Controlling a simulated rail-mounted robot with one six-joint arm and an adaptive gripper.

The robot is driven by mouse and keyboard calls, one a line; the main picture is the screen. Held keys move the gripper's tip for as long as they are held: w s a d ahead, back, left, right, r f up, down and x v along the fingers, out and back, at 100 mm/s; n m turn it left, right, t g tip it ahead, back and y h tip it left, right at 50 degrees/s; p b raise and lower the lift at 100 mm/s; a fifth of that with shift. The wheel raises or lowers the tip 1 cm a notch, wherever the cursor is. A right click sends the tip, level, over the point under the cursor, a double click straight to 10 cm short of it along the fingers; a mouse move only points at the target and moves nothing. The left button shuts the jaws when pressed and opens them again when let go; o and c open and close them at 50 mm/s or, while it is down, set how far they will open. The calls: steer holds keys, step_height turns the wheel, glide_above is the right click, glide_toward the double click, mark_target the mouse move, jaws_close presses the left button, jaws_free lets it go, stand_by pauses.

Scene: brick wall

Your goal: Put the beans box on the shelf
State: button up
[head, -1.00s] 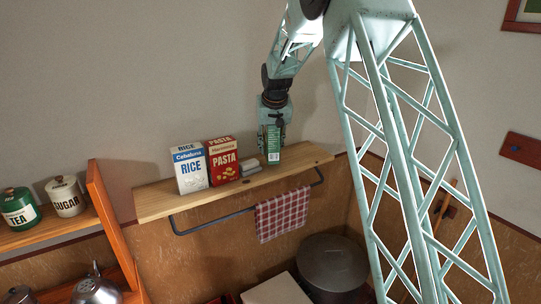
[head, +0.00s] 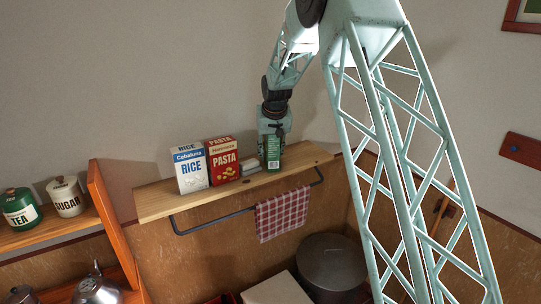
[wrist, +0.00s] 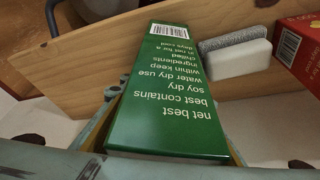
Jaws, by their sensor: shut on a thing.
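The beans box is a green carton (head: 273,153) with pale print, seen narrow side on in the head view. My gripper (head: 273,132) is shut on its upper part from above. The box is upright over the right half of the wooden shelf (head: 165,203), and its lower end looks at or very near the shelf top; I cannot tell if it touches. In the wrist view the green box (wrist: 165,100) fills the middle, its barcode end toward the shelf board (wrist: 90,65). Part of my gripper (wrist: 100,135) shows beside the box.
A rice box (head: 190,170) and a red pasta box (head: 222,162) stand on the shelf left of the green box. A small grey and white block (head: 250,169) lies between. A checked towel (head: 283,215) hangs on the rail below. The shelf's right end (head: 312,153) is bare.

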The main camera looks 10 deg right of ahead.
mark_target(272, 144)
steer(key=o, duration=1.1)
steer(key=shift+o, duration=0.2)
steer(key=shift+r, duration=0.1)
steer(key=b+v, duration=0.1)
steer(key=v, duration=1.1)
steer(key=shift+a, duration=0.1)
steer(key=shift+s, duration=0.15)
